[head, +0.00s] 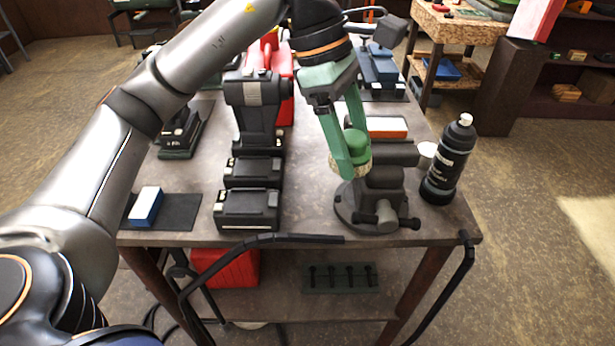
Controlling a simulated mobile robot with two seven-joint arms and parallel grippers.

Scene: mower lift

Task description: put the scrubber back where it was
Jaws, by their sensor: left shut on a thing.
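The scrubber (356,142) is a small round brush with a green top and tan bristles. My left gripper (351,158) has green fingers, points down and is shut on the scrubber. It holds the scrubber over the right half of the workbench (310,190), just behind and above the dark grey vise (375,198). I cannot tell whether the bristles touch anything. The fingers hide part of the scrubber. My right gripper is not in view.
A black bottle (449,160) and a white cup (427,154) stand right of the vise. An orange-and-white block (387,127) lies behind. Black battery packs (247,208) stand left of it. A blue-and-white sponge (146,205) lies on a dark mat (180,212). Bare benchtop shows between batteries and vise.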

